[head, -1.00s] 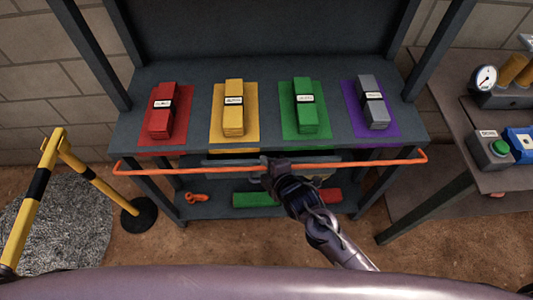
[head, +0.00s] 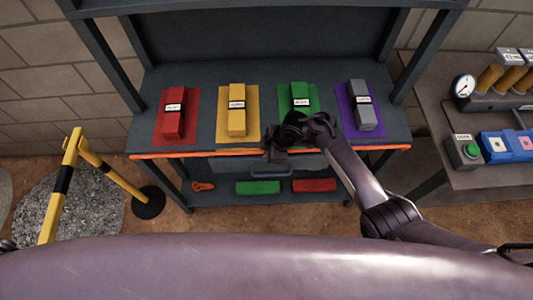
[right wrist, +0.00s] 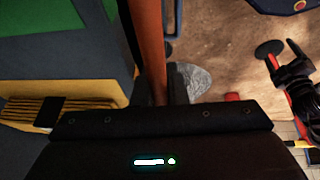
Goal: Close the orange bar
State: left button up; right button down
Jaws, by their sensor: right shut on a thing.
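The orange bar (head: 206,154) runs level along the front edge of the dark workbench (head: 213,96), close against it as far as I can tell. My right gripper (head: 276,153) is shut on the bar near its middle and hides that part. In the right wrist view the bar (right wrist: 151,45) passes between the fingers of the right gripper (right wrist: 160,92). My left gripper is not in view.
Red (head: 173,112), yellow (head: 237,112), green (head: 299,100) and grey (head: 361,108) blocks stand on coloured mats on the bench. A side table (head: 490,177) with a gauge and buttons is at right. A yellow-black barrier (head: 66,180) stands at left.

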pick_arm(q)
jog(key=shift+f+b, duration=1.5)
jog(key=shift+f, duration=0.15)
pick_arm(e)
jog(key=shift+w+m+g, duration=0.15)
jog(key=shift+w+g, duration=0.05)
jog(key=shift+g, duration=0.55)
jog(key=shift+w+m+g, duration=0.15)
jog(key=shift+g, duration=0.6)
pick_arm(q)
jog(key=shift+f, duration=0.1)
pick_arm(e)
jog(key=c, duration=1.5)
grip_release()
jog(key=shift+w+a, duration=0.1)
jog(key=shift+o, duration=0.2)
jog(key=shift+r, duration=0.1)
